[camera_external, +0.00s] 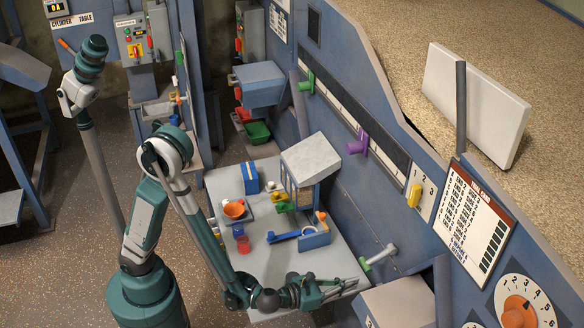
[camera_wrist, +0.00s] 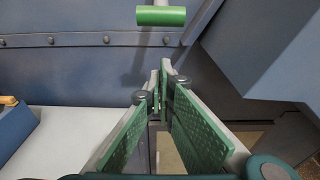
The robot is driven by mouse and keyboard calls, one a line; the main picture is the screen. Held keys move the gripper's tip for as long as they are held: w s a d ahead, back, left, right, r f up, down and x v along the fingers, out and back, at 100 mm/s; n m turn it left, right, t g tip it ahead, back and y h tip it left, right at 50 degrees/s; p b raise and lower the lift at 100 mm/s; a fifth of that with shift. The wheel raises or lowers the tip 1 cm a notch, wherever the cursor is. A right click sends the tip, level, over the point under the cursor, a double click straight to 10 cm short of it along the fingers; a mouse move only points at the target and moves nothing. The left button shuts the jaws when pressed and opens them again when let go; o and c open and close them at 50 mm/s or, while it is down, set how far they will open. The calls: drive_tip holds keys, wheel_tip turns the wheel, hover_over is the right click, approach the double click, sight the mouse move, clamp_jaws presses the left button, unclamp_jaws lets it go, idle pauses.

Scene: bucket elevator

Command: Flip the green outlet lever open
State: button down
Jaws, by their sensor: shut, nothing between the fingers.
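The green lever (camera_external: 366,264) sticks out from the blue machine wall on a grey stem, low down near the right end of the grey table. In the wrist view its green cylindrical handle (camera_wrist: 161,16) lies across the top edge, with part of the grey stem above it. My gripper (camera_external: 335,287) is at the table's right front edge, below the lever in the external view and apart from it. Its green-padded fingers (camera_wrist: 162,82) meet at the tips and hold nothing. They point toward the wall, with the handle above the tips in the wrist view.
The grey table (camera_external: 225,181) holds a small model with a blue arm, an orange bowl (camera_external: 234,209) and a red cup (camera_external: 243,244). A grey-topped blue box (camera_external: 398,303) stands right of my gripper. The blue wall (camera_wrist: 70,62) is close ahead, with a row of bolts.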

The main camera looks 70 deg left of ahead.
drive_tip(key=shift+w+r+b, duration=0.25)
drive_tip(key=shift+w+r, duration=0.4)
drive_tip(key=shift+r, duration=0.2)
drive_tip(key=shift+w+r+b, duration=0.2)
drive_tip(key=shift+w+r, duration=0.4)
drive_tip(key=shift+r, duration=0.25)
drive_tip(key=shift+s+r+p, duration=0.1)
drive_tip(key=shift+r+p, duration=0.1)
drive_tip(key=shift+p, duration=0.1)
